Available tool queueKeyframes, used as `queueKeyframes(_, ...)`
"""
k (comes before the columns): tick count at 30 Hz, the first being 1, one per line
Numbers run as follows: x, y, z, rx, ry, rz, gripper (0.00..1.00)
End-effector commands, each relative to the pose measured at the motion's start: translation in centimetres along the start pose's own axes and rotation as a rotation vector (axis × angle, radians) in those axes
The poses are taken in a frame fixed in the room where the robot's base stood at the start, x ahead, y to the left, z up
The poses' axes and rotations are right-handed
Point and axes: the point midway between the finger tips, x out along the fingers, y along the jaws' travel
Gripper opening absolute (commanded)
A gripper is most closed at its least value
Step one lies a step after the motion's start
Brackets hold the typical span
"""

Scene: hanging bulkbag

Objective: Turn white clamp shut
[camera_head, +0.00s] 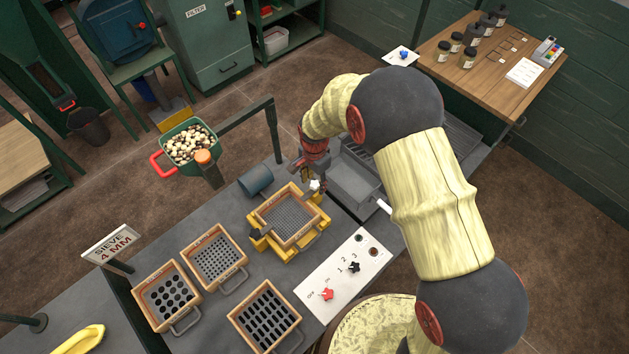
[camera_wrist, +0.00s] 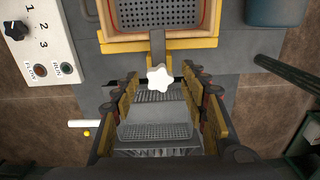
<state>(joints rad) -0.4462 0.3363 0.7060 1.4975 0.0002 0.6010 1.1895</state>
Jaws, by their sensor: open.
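The white clamp (camera_wrist: 159,79) is a star-shaped knob at the edge of the yellow sieve frame (camera_wrist: 190,43). In the wrist view it lies just beyond and between the fingertips of my gripper (camera_wrist: 163,88), which is open with a finger on each side. I cannot tell whether either finger touches it. In the head view the white clamp (camera_head: 315,185) shows small at the back right of the yellow frame, with my gripper (camera_head: 312,172) right above it. A wooden-rimmed sieve (camera_head: 290,217) sits in the yellow frame.
A white panel (camera_head: 343,265) with red and black knobs lies right of the frame. Several sieves, one here (camera_head: 213,257), lie at the front left. A grey metal tray (camera_head: 353,184) is right of the clamp. A green hopper (camera_head: 191,146) with pale lumps stands behind left.

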Motion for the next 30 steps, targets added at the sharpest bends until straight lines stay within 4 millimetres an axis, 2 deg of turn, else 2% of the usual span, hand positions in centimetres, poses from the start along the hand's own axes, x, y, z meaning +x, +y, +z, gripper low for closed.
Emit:
queueKeyframes(7,-0.1,0.0,0.0,0.0,0.0,0.0,0.44)
queueKeyframes(11,-1.1,-0.1,0.0,0.0,0.001,-0.002,0.44)
queueKeyframes(24,-9.3,-0.1,0.0,0.0,0.001,-0.002,0.44)
queueKeyframes(30,-11.5,-0.1,0.0,0.0,0.0,0.0,0.44)
